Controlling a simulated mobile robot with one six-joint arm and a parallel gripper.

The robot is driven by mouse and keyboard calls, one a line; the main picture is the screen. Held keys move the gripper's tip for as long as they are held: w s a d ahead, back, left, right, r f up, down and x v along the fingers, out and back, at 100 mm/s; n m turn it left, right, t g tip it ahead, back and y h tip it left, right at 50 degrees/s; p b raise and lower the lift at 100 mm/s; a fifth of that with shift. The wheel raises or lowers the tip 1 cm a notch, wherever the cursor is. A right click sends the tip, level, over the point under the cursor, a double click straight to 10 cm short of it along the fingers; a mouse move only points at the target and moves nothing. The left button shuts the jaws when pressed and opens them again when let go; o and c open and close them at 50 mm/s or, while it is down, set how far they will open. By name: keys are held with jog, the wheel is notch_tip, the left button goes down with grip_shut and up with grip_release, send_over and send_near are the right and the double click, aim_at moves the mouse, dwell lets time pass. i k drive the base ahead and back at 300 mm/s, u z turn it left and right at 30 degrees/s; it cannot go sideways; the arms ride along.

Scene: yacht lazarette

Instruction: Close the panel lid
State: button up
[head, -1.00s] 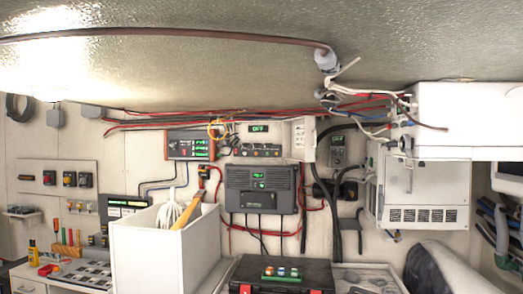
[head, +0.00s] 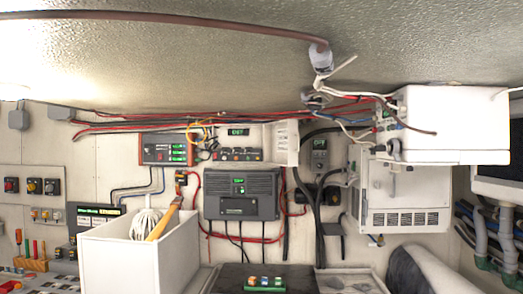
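A small pale panel lid (head: 287,142) stands out from the back wall, just right of a row of dark switches (head: 238,155) under a small green display. It appears swung open, its face with slots turned toward me, but its hinge is too small to make out. My gripper is not in view, and no part of my arm shows near the lid.
A dark grey unit (head: 242,194) with a green display hangs below the switches. A white open bin (head: 140,262) with coiled rope and a wooden handle stands front left. A white box (head: 455,125) juts out at right, with loose cables (head: 330,95). A black case (head: 235,276) lies at the bottom centre.

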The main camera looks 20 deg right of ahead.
aim_at(281, 137)
jog(key=z, duration=0.6)
jog(key=k, duration=0.75)
jog(key=z, duration=0.6)
jog(key=k, duration=0.6)
jog(key=z, duration=0.05)
jog(key=i, duration=0.85)
jog(key=u, duration=1.05)
jog(key=i, duration=0.9)
jog(key=u, duration=0.45)
